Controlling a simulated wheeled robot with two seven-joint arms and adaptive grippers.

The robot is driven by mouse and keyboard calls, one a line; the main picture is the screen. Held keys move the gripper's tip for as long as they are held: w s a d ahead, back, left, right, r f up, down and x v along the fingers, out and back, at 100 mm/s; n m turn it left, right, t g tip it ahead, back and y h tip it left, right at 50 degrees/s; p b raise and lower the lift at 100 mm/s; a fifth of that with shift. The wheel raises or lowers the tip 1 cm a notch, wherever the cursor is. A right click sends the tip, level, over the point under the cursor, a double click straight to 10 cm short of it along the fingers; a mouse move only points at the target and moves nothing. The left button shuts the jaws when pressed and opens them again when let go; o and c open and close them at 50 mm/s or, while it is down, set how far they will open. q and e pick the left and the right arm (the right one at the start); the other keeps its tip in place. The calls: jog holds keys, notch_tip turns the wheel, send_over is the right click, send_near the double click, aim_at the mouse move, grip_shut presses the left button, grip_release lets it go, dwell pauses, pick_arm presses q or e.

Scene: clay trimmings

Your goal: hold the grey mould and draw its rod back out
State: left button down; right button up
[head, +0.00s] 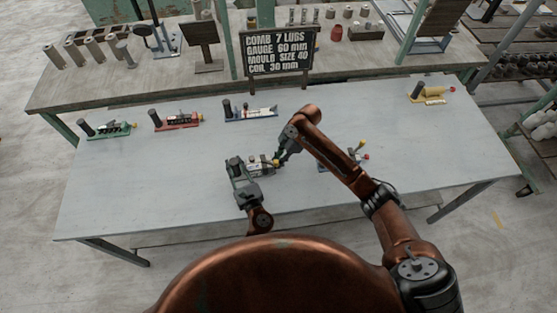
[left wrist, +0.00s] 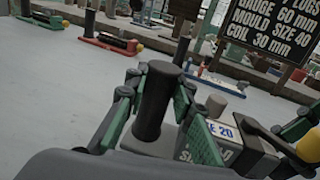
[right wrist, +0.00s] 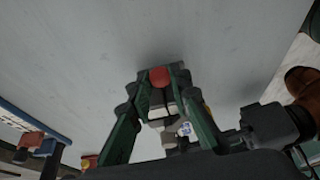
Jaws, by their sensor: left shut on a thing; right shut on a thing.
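The grey mould (head: 262,170) lies on the table in front of me, with a dark upright post (left wrist: 157,100) at one end and a label reading 20 (left wrist: 220,131). My left gripper (left wrist: 160,85) is shut around that post. A yellow knob (head: 276,163) shows at the mould's other end, also in the left wrist view (left wrist: 299,146). My right gripper (right wrist: 160,76) is at that end, shut on a red knob (right wrist: 159,77), seen between its fingertips in the right wrist view. The rod itself is mostly hidden by the fingers.
Another mould (head: 328,163) sits just right, partly behind my right arm. Green (head: 108,130), red (head: 178,122), blue (head: 250,113) and yellow (head: 430,94) moulds stand farther back. A sign (head: 279,52) reads mould size 40. The table's left front (head: 120,205) is clear.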

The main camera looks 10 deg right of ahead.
pick_arm(q)
jog(key=shift+a+f, duration=0.15)
jog(key=shift+f, duration=0.1)
pick_arm(e)
jog(key=shift+d, duration=0.1)
grip_shut()
jog(key=shift+w+d, duration=0.1)
jog(key=shift+d, duration=1.25)
jog(key=o, duration=0.9)
grip_release()
jog(key=shift+a, duration=0.1)
jog(key=v, duration=1.2)
jog(key=shift+r, duration=0.1)
pick_arm(q)
jog(key=shift+s, duration=0.1)
pick_arm(e)
jog(key=shift+a, duration=0.1)
pick_arm(q)
jog(key=c, duration=2)
grip_release()
jog(key=shift+d, duration=0.2)
jog(key=o, duration=0.4)
jog(key=shift+r, duration=0.15)
